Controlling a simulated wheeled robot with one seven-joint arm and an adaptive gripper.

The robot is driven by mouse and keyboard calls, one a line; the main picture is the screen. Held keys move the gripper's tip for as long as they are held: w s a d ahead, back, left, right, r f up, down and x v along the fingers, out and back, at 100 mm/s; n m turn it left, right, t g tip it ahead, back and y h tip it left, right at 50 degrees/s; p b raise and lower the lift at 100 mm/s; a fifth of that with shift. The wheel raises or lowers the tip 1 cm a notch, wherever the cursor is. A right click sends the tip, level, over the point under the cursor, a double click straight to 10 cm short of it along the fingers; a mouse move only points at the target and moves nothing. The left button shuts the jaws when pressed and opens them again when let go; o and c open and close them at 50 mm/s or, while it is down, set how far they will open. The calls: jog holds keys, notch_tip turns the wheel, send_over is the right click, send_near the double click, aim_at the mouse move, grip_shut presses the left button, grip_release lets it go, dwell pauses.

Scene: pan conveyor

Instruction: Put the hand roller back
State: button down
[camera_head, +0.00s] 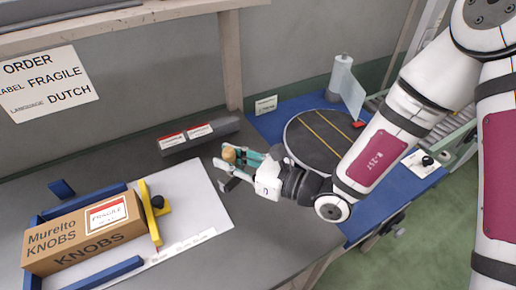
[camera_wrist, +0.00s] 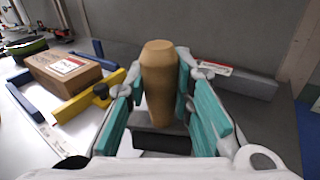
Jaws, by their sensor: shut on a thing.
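The hand roller shows as a tan wooden handle (camera_wrist: 159,85) standing roughly upright between the teal finger pads of my gripper (camera_wrist: 160,72). In the head view, the handle's top (camera_head: 229,154) shows at the tips of my gripper (camera_head: 238,160). My gripper is shut on the handle, over the grey bench just right of the white board. A dark piece (camera_wrist: 160,138) shows below the handle; I cannot tell whether it is the roller's own part or a rest, nor whether it touches the bench.
A cardboard box (camera_head: 84,232) with a FRAGILE label lies between blue rails, beside a yellow clamp (camera_head: 150,212) with a black knob. A grey block (camera_head: 200,134) with labels stands behind my gripper. A round dark turntable (camera_head: 318,140) is on the blue surface at right.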

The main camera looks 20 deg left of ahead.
jog(key=shift+w+a+f+b, duration=0.3)
jog(key=shift+w+a+f, duration=0.65)
jog(key=shift+w, duration=1.5)
jog(key=shift+w+a+f+b, duration=0.25)
jog(key=shift+w+a+f, duration=0.65)
jog(key=shift+w, duration=1.55)
jog(key=shift+w+a+f+b, duration=0.3)
jog(key=shift+w+a+f, duration=0.65)
jog(key=shift+w, duration=1.5)
jog(key=shift+a+r, duration=0.1)
jog(key=shift+a, duration=0.2)
jog(key=c, duration=1.4)
grip_release()
jog(key=shift+d+r, duration=0.1)
jog(key=shift+r, duration=0.1)
jog(key=s+d, duration=0.1)
jog(key=d, duration=1)
jog(key=shift+s+d+r, duration=0.25)
jog(key=shift+s+d, duration=0.1)
jog(key=shift+s, duration=0.05)
jog(key=shift+r, duration=0.1)
